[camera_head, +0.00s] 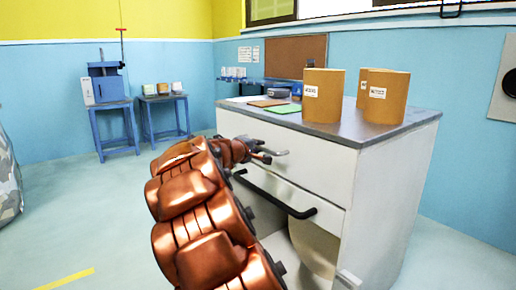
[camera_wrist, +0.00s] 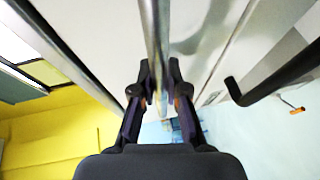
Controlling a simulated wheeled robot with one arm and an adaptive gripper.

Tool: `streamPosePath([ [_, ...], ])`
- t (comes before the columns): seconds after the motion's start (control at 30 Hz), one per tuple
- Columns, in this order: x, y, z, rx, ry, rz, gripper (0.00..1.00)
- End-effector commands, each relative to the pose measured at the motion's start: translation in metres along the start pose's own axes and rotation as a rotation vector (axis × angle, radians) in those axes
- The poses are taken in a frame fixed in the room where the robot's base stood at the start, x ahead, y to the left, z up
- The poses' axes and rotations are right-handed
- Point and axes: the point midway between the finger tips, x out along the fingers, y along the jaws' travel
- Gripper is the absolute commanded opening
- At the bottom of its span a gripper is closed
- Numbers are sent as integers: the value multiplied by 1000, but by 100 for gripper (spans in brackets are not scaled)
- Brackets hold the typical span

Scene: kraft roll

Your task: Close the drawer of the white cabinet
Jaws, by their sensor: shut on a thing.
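The white cabinet (camera_head: 387,205) stands at the right with a grey top. Its upper drawer (camera_head: 312,160) has a pale metal bar handle (camera_wrist: 155,35), which runs down between my fingers in the wrist view. My gripper (camera_head: 264,155) is at the cabinet front, and in the wrist view my gripper (camera_wrist: 159,88) is shut on that bar. My arm hides the left part of the cabinet front. I cannot tell how far the upper drawer stands out.
A black handle (camera_head: 276,195) is on the front below, and it also shows in the wrist view (camera_wrist: 285,72). Kraft rolls (camera_head: 323,97) and a green sheet (camera_head: 282,109) are on the top. Blue stands (camera_head: 110,125) are far back.

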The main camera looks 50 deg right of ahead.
Motion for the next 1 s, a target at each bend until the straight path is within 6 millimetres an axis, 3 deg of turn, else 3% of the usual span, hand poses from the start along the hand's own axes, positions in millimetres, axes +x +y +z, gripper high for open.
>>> streamPosePath([
  [0.03, -1, 4, -2, -1, 6, 6, 0],
  [0.07, 0, 4, -2, -1, 5, 6, 15],
  [0.3, 0, 3, 0, 0, 0, 4, 39],
  [0.67, -3, 2, 1, 0, -2, 3, 39],
  [0.87, -24, 1, 1, -2, -2, 3, 39],
  [1.0, -50, 3, 0, 0, 0, 6, 39],
])
